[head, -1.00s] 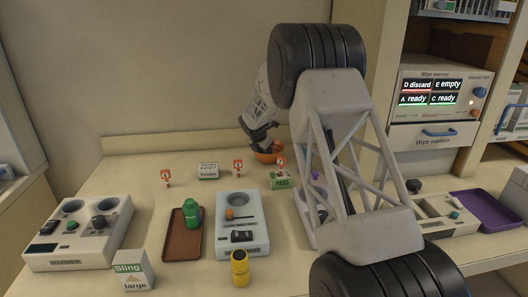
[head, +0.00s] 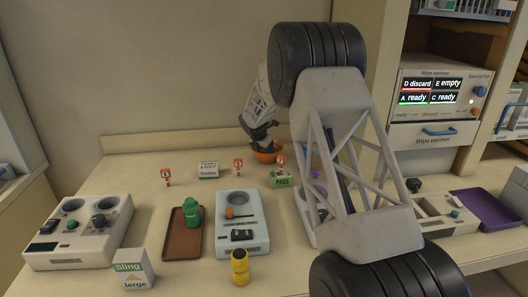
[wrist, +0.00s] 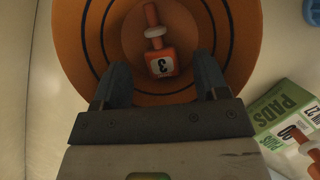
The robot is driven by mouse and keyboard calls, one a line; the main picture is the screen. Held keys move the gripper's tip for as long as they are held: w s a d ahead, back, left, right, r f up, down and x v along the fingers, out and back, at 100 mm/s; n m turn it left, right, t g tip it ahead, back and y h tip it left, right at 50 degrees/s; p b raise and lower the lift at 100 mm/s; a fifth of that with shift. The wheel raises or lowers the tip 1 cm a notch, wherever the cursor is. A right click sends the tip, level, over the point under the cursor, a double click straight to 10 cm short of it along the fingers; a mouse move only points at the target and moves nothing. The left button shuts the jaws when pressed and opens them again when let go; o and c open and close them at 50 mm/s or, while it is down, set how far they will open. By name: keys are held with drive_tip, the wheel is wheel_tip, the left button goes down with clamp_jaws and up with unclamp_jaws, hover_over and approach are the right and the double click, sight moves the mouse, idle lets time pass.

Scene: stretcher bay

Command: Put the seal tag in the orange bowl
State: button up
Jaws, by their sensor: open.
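The orange bowl (head: 268,157) stands at the back of the counter, and its ringed inside (wrist: 98,45) fills the top of the wrist view. An orange tag (wrist: 161,64) with a white collar and a white face marked 3 lies in the bowl. It looks like the seal tag. My gripper (wrist: 158,80) is open over the bowl, with one finger on each side of the tag and a gap to both. In the head view my gripper (head: 268,143) is at the bowl, and the tag inside is hard to make out.
Similar orange-red tags stand nearby: one at left (head: 166,176), one in the middle (head: 238,167), one by the green PADS box (head: 281,179). In front are a brown tray (head: 181,245) with a green bottle, a grey device (head: 242,225) and a yellow container (head: 240,267).

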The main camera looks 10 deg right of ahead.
wheel_tip(320, 180, up, 7)
idle(0.7)
idle(0.4)
drive_tip(key=s+d+r+m+y, duration=0.1)
drive_tip(key=s+r+m, duration=0.45)
drive_tip(key=s, duration=0.65)
drive_tip(key=s+d+r+m, duration=0.1)
drive_tip(key=s+r+m, duration=0.4)
drive_tip(key=s, duration=0.7)
drive_tip(key=s+d+r+m+y, duration=0.1)
drive_tip(key=s+d+r+m, duration=0.15)
drive_tip(key=s+r, duration=0.6)
drive_tip(key=s+f+m, duration=0.2)
drive_tip(key=s+m, duration=0.2)
drive_tip(key=s, duration=0.8)
drive_tip(key=s+f+m, duration=0.3)
drive_tip(key=s+m, duration=0.2)
drive_tip(key=s, duration=0.8)
drive_tip(key=s+a+f+m+y, duration=0.1)
drive_tip(key=s+f+m, duration=0.2)
drive_tip(key=s, duration=1)
drive_tip(key=shift+s+m+g, duration=0.25)
drive_tip(key=shift+m+g, duration=0.05)
drive_tip(key=shift+m, duration=0.8)
